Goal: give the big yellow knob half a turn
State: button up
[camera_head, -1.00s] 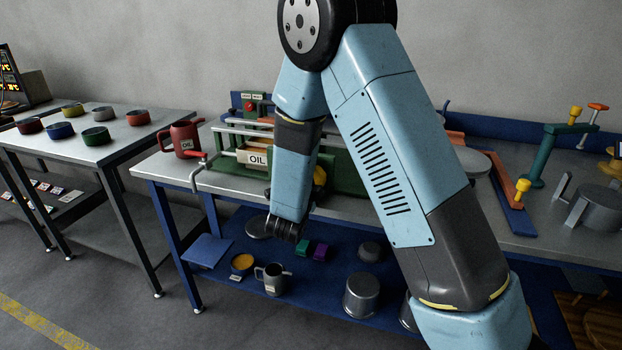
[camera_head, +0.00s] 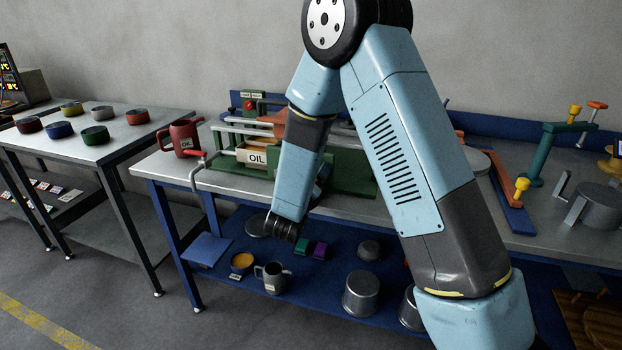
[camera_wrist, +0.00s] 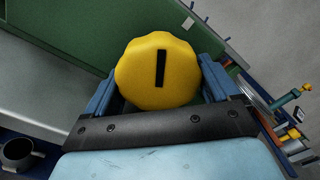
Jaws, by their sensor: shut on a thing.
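The big yellow knob (camera_wrist: 157,88) fills the middle of the wrist view. It is round with a scalloped rim and has a black bar mark on its face, close to upright in that view. My gripper (camera_wrist: 160,78) has one blue finger on each side of the knob and is shut on it. The knob sits at the front of a green machine (camera_head: 350,176) on the workbench. In the head view my arm hides the knob.
A dark mug (camera_wrist: 18,152) shows low in the wrist view. Pots and a grey mug (camera_head: 272,277) stand on the blue lower shelf. A teal stand (camera_head: 545,150) is at right.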

jog(key=m, duration=0.4)
jog(key=shift+a+f, duration=0.2)
jog(key=shift+f, duration=0.05)
jog(key=shift+a+m, duration=0.15)
jog(key=shift+m, duration=1.35)
jog(key=shift+r, duration=0.1)
jog(key=o, duration=0.8)
jog(key=v, duration=1.3)
jog(key=shift+s+a, duration=0.1)
jog(key=shift+s, duration=0.25)
